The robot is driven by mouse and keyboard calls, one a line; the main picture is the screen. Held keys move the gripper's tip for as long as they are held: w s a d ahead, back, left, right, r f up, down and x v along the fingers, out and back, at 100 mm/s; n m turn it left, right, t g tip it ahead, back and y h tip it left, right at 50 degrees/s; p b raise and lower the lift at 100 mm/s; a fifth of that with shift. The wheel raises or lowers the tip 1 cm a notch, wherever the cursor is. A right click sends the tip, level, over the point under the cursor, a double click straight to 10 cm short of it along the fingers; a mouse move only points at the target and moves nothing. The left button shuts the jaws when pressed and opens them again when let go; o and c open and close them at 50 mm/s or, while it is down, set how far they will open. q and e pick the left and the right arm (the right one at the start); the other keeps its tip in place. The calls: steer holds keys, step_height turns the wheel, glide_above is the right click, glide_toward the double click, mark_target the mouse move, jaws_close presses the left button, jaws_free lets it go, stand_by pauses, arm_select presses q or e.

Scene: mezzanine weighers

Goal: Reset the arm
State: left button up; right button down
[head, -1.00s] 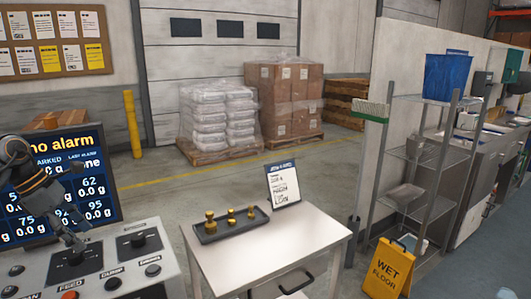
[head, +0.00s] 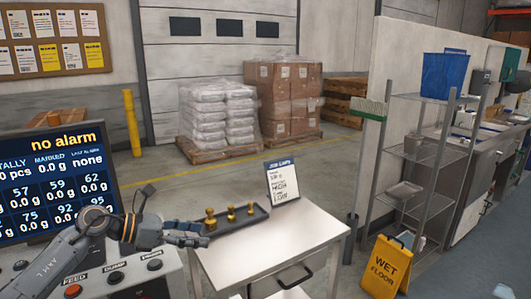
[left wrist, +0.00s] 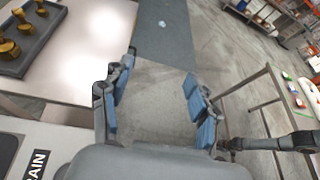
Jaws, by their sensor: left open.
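My left arm comes in from the lower left of the head view, across the control panel (head: 140,281). Its gripper (head: 190,236) points right, by the left edge of the white table (head: 282,247). The left wrist view shows its blue-padded fingers (left wrist: 158,105) wide apart, with only floor between them and nothing held. In that view the table (left wrist: 85,50) is at the upper left, beside the fingers. A dark jointed arm part (left wrist: 275,143) at the right edge looks like my right arm; whether its gripper is open or shut cannot be made out.
A dark tray (head: 262,217) with several brass weights and an upright card (head: 283,182) stand on the table. A monitor (head: 60,175) reading "no alarm" is at left. A yellow wet-floor sign (head: 387,265) and a wire shelf (head: 415,155) stand at right.

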arm_select(q)
steer(key=s+d+r+n+t+h, duration=0.25)
steer(key=d+n+t, duration=0.45)
steer(key=n+t, duration=0.5)
steer(key=s+a+f+n+g+y, duration=0.1)
steer(key=s+a+f+n+y, duration=0.3)
steer(key=n, duration=0.5)
steer(key=s+a+f+n+g+y, duration=0.1)
steer(key=s+a+f+n+y, duration=0.15)
steer(key=f+n+y, duration=0.45)
steer(key=s+a+f+n+g+y, duration=0.1)
steer(key=s+a+f+n+y, duration=0.3)
steer(key=n, duration=0.6)
steer(key=s+f+n+g, duration=0.4)
steer(key=s+f+g, duration=0.25)
steer(key=s, duration=0.65)
steer(key=s+f+n+g, duration=0.45)
steer(key=s+f, duration=0.35)
steer(key=s, duration=0.4)
step_height(320, 180, down, 25)
steer(key=s+g, duration=0.1)
steer(key=s+a+f+m+g, duration=0.1)
steer(key=s+a+f, duration=0.2)
steer(key=s+f, duration=1.4)
steer(key=shift+s+g, duration=0.15)
steer(key=shift+g, duration=0.15)
